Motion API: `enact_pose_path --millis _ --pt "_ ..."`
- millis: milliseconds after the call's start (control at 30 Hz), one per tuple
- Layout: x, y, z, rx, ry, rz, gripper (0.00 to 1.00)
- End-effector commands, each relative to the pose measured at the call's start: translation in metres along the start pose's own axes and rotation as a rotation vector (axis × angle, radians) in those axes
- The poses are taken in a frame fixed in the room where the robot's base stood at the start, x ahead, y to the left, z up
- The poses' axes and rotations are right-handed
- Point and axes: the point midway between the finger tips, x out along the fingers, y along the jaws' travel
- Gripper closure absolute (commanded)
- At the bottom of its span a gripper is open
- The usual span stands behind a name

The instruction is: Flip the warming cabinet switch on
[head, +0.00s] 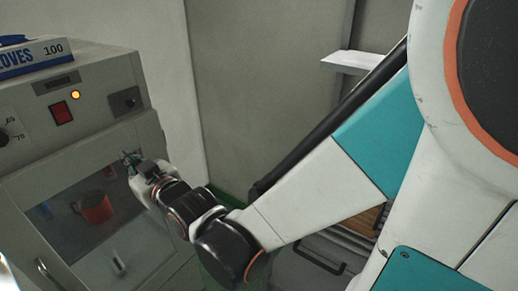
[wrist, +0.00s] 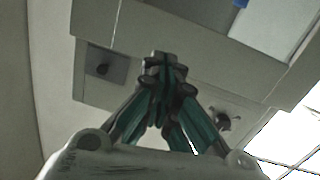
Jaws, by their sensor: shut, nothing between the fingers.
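The warming cabinet (head: 35,165) stands at the left in the head view. Its front panel carries a red rocker switch (head: 62,112) in a dark frame. Just above the switch an amber lamp (head: 75,95) looks lit. I cannot tell the rocker's tilt. My gripper (head: 131,157) is shut and empty, below and to the right of the switch, in front of the cabinet's upper front edge. In the wrist view my shut gripper (wrist: 163,62) covers the middle of the panel, and the switch is not visible there.
A dark square fitting (head: 125,101) sits right of the switch; a dial (head: 5,135) is at the left. Behind the cabinet window is a red cup (head: 96,207). A glove box (head: 35,54) lies on top. A white shelf (head: 360,61) is on the wall behind.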

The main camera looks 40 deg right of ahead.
Motion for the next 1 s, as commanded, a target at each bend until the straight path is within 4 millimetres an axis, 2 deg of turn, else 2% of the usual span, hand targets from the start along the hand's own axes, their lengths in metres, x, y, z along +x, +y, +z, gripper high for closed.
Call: enact_pose_path --millis 367,700,1000 --pt "-0.025 0.014 0.038 0.03 -0.202 0.014 1.0" --pt "-0.058 0.025 0.071 0.062 -0.381 0.031 1.0" --pt "-0.079 0.029 0.088 0.082 -0.479 0.041 1.0"
